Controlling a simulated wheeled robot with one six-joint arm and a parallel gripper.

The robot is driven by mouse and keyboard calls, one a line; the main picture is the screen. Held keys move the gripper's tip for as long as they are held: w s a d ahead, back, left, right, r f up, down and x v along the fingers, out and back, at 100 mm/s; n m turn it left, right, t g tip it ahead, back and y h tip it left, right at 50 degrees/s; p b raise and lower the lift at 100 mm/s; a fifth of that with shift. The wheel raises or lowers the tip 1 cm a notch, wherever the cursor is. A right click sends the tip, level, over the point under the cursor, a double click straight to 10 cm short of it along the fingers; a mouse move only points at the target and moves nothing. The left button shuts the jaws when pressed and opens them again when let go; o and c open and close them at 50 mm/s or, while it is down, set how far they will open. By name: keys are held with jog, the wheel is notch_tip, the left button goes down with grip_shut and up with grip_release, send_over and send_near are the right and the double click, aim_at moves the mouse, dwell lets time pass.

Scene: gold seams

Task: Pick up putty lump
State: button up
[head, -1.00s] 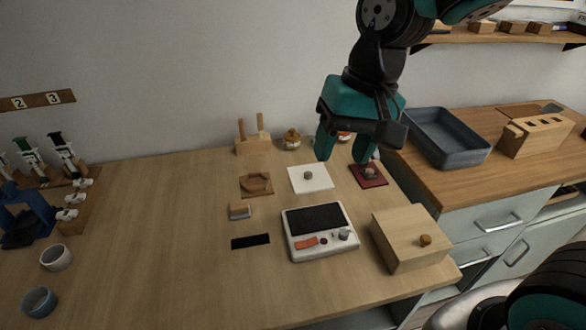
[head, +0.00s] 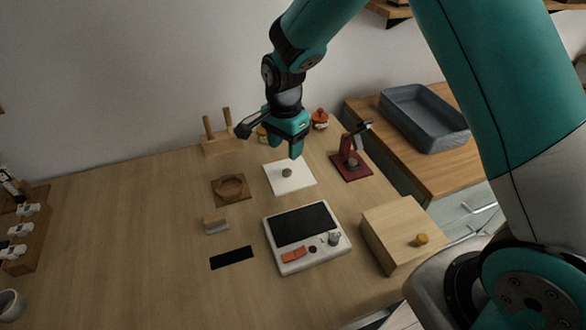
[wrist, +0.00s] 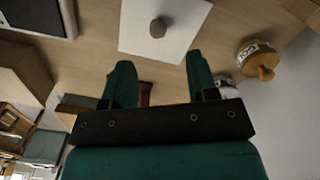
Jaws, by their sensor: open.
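A small grey-brown putty lump (head: 287,172) sits on a flat white tile (head: 304,184) near the back of the bench. In the wrist view the lump (wrist: 158,27) lies on the white tile (wrist: 190,32), ahead of the fingertips and roughly centred between them. My gripper (head: 284,149) is open and empty, with its fingers pointing down above the back part of the tile. In the wrist view both green fingers of my gripper (wrist: 160,72) are spread apart and not touching the lump.
A wooden peg block (head: 220,144) and jars, one orange-red (head: 319,119), stand behind. A scale-like device (head: 305,242) and wooden box (head: 400,235) are in front.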

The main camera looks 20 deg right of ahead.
aim_at(287, 170)
notch_tip(287, 170, down, 8)
jog(key=shift+s+d+r+p, duration=0.1)
jog(key=shift+r+p, duration=0.15)
jog(key=shift+p, duration=0.3)
grip_shut()
